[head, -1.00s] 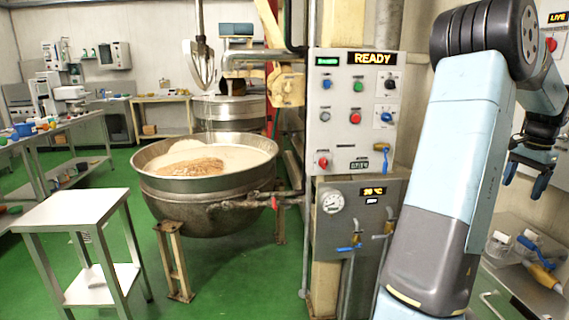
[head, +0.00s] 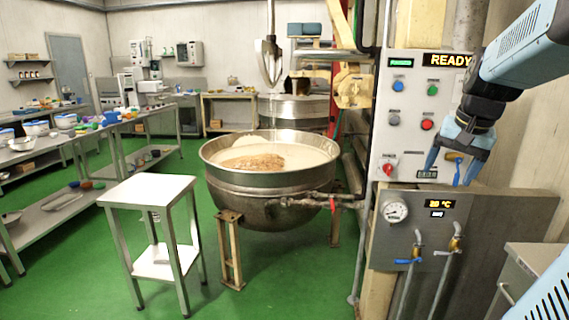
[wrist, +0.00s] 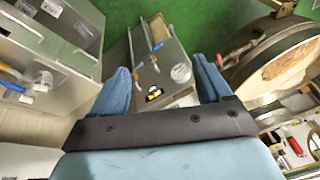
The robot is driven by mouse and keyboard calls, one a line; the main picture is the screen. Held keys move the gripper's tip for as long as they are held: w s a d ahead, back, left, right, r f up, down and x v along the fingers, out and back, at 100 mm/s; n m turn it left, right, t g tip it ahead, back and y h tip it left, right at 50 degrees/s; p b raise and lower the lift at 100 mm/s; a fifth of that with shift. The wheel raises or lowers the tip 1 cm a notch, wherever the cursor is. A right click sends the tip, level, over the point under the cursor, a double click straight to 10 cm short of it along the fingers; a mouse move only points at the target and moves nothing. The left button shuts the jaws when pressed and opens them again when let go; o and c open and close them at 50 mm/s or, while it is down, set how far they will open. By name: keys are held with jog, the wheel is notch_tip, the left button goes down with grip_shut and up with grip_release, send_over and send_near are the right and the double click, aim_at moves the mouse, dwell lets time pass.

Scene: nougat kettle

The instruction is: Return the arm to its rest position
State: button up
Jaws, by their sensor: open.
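My gripper (head: 456,172) hangs from my blue arm at the right of the head view, in front of the control panel (head: 408,75). Its two blue fingers are apart with nothing between them. In the wrist view the fingers (wrist: 163,88) are also spread, with the lower valve panel (wrist: 165,70) seen between and beyond them. The steel kettle (head: 272,207) stands left of my gripper, filled with a pale mass with a brown heap on top. My gripper is clear of the kettle. I cannot tell its exact distance from the panel.
A white side table (head: 150,190) stands left of the kettle. A long bench (head: 100,132) with bowls and containers lines the left. A steel cabinet (head: 535,265) is at the lower right. Green floor is clear at front left.

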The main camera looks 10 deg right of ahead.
jog(key=s+a+f+n+t, duration=0.1)
jog(key=s+a+f+n, duration=0.1)
jog(key=s+a, duration=0.3)
jog(key=s+a+f+n, duration=0.1)
jog(key=s+a+n, duration=0.4)
jog(key=a, duration=0.7)
jog(key=shift+a+f+t, duration=0.35)
jog(key=shift+f+t, duration=0.05)
